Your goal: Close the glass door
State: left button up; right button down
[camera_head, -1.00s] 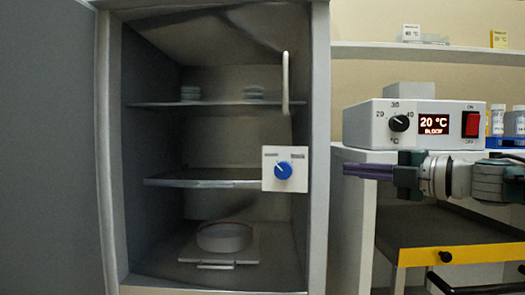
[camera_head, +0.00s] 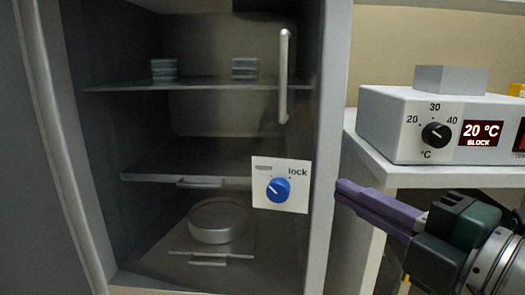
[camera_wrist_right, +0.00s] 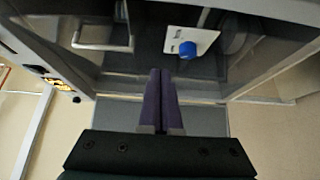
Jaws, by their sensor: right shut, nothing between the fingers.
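The cabinet's glass door spans the opening in the head view. Its clear pane is hard to see. It bears a pale vertical handle (camera_head: 283,75) and a white lock plate (camera_head: 297,170) with a blue knob (camera_head: 278,189). I cannot tell whether the door sits flush or slightly ajar. My right gripper (camera_head: 340,190) is shut and empty, just right of the cabinet's right frame, pointing left. In the wrist view its purple fingers (camera_wrist_right: 160,75) point towards the door, with the blue knob (camera_wrist_right: 188,48) and handle (camera_wrist_right: 102,44) beyond. My left gripper is not in view.
A grey outer door (camera_head: 20,150) stands open at the left. Inside are shelves, stacked dishes (camera_head: 164,69) and a round dish (camera_head: 217,220). A control box (camera_head: 400,120) reading 20 °C sits on a white stand right of the cabinet, above my right arm.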

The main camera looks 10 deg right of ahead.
send_near(293, 154)
jog(key=w+a, duration=0.2)
jog(key=a, duration=0.2)
jog(key=w+d, duration=0.1)
jog(key=w, duration=0.1)
jog(key=shift+w+d+r+b, duration=0.1)
jog(key=shift+w+d+b, duration=0.3)
jog(key=shift+w+d, duration=0.2)
jog(key=shift+w, duration=0.15)
